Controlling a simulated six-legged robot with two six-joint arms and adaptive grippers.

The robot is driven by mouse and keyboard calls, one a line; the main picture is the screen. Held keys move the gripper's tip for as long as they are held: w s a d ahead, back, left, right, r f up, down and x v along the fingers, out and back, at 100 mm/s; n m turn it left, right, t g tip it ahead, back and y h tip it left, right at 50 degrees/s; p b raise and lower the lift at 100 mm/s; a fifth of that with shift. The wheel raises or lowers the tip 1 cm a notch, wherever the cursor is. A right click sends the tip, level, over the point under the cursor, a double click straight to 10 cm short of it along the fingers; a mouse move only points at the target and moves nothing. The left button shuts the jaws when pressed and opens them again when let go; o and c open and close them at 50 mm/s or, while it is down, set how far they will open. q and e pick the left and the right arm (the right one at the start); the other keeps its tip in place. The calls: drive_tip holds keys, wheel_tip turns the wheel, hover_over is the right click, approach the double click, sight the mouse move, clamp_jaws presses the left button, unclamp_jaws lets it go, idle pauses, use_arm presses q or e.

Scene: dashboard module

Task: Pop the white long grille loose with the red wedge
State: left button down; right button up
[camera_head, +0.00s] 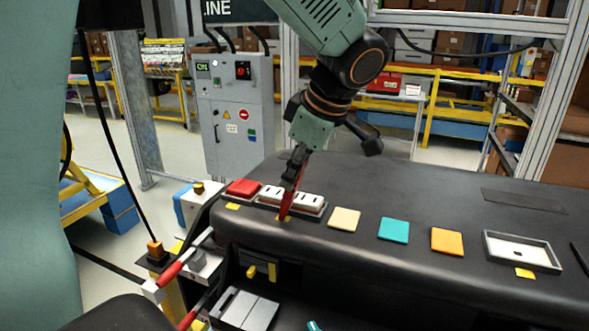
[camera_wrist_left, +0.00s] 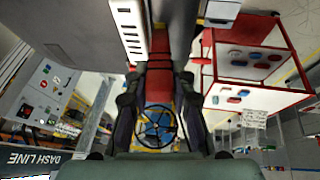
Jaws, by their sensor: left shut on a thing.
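The white long grille (camera_head: 306,201), with dark slots, sits in its grey-rimmed recess at the left end of the black dashboard (camera_head: 400,215). It also shows at the top of the left wrist view (camera_wrist_left: 129,28). My left gripper (camera_head: 290,180) is shut on the red wedge (camera_head: 286,204), which points down at the grille's near edge. The wedge tip is by a small yellow mark there; I cannot tell whether it touches the grille. In the left wrist view the wedge (camera_wrist_left: 158,82) lies between the fingers. My right gripper is not in view.
A red pad (camera_head: 243,187) lies left of the grille. Cream (camera_head: 344,219), teal (camera_head: 394,230) and orange (camera_head: 447,241) tiles lie to its right, then a white framed panel (camera_head: 522,250). A grey control cabinet (camera_head: 232,115) stands behind. Red-handled levers (camera_head: 177,268) are at front left.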

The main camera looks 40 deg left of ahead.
use_arm(q)
drive_tip(key=shift+s+f, duration=0.1)
drive_tip(key=shift+w+r+p, duration=0.2)
drive_tip(key=shift+r+p, duration=0.65)
drive_tip(key=shift+r, duration=0.25)
drive_tip(key=shift+s+r+p, duration=0.1)
drive_tip(key=shift+r+p, duration=0.65)
drive_tip(key=shift+r, duration=0.5)
drive_tip(key=shift+r+p, duration=0.9)
drive_tip(key=shift+r, duration=0.35)
drive_tip(key=shift+f, duration=0.1)
